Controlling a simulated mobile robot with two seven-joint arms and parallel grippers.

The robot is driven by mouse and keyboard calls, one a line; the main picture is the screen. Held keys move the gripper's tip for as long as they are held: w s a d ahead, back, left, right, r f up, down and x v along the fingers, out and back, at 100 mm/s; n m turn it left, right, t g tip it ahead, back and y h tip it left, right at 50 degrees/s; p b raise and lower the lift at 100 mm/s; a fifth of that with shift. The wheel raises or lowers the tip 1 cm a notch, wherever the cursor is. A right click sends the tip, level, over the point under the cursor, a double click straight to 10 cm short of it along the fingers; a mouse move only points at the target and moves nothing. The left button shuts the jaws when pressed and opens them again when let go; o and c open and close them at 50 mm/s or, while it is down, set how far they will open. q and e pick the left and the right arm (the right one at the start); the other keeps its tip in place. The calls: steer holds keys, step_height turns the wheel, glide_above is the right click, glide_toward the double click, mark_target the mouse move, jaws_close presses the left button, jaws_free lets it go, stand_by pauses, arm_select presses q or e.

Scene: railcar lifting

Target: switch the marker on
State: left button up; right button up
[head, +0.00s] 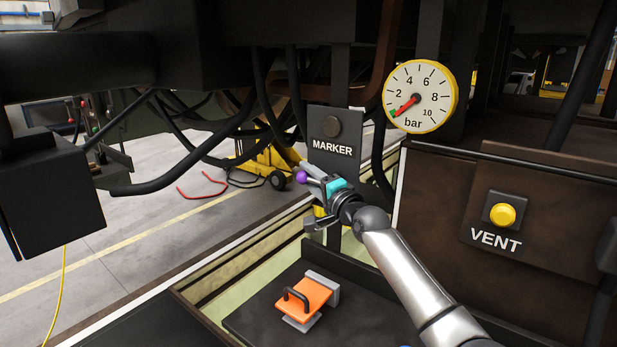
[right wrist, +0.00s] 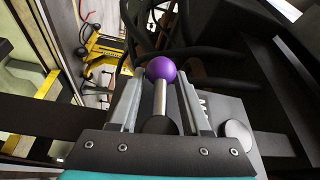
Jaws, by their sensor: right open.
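The MARKER panel (head: 333,150) is a dark upright plate with a white label and a round dark lamp (head: 332,126) that looks unlit. The lamp also shows in the right wrist view (right wrist: 237,136). A lever with a purple ball (head: 301,177) sticks out from the panel's lower part. My right gripper (head: 311,172) is at this lever. In the right wrist view the purple ball (right wrist: 161,68) and its metal stem lie between the two open fingers. I cannot tell whether a finger touches the stem. The lever's base is hidden in the head view. My left gripper is out of view.
A bar gauge (head: 419,96) hangs right of the panel, its red needle at the low end. A yellow VENT button (head: 502,215) is farther right. An orange handled block (head: 307,297) lies on a dark tray below. Black hoses (head: 265,105) hang behind the panel.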

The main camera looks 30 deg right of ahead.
steer(key=shift+w, duration=0.3)
jaws_close()
stand_by(0.3)
stand_by(1.1)
